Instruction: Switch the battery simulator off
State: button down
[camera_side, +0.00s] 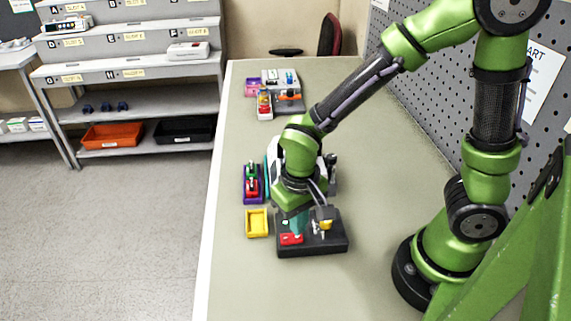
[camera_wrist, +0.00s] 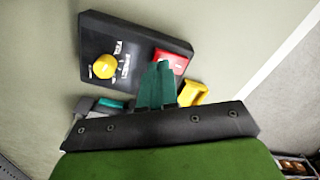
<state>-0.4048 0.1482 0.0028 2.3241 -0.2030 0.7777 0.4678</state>
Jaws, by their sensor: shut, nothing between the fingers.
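The battery simulator is a black box (camera_side: 330,244) near the front of the table; it also shows in the wrist view (camera_wrist: 130,40). On its top are a red switch (camera_side: 291,239), also in the wrist view (camera_wrist: 176,60), and a yellow knob (camera_side: 326,225), also in the wrist view (camera_wrist: 104,66). White lettering on the box is too blurred to read. My gripper (camera_side: 299,229) has teal fingers, shut and empty, pointing down at the red switch. In the wrist view the fingertips (camera_wrist: 162,66) overlap the switch's near edge. I cannot tell whether they touch it or which way it is set.
A yellow tray (camera_side: 257,223) stands just left of the box. A purple bin (camera_side: 252,186) with red and green items is behind it. A white device, partly hidden by my arm, stands behind the box. More items (camera_side: 284,91) are at the far end.

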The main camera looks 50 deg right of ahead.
jog(key=shift+f, duration=0.9)
dwell(0.3)
jog(key=shift+r, duration=3.5)
jog(key=shift+s+n, duration=0.25)
jog(key=shift+n, duration=0.15)
jog(key=s+d+r+m+t+y, duration=0.1)
jog(key=s+d+r+t+y, duration=0.1)
jog(key=d+r+t, duration=0.5)
jog(key=shift+s+d+r+m, duration=0.15)
jog(key=shift+d+r+m, duration=0.35)
jog(key=shift+r, duration=2.5)
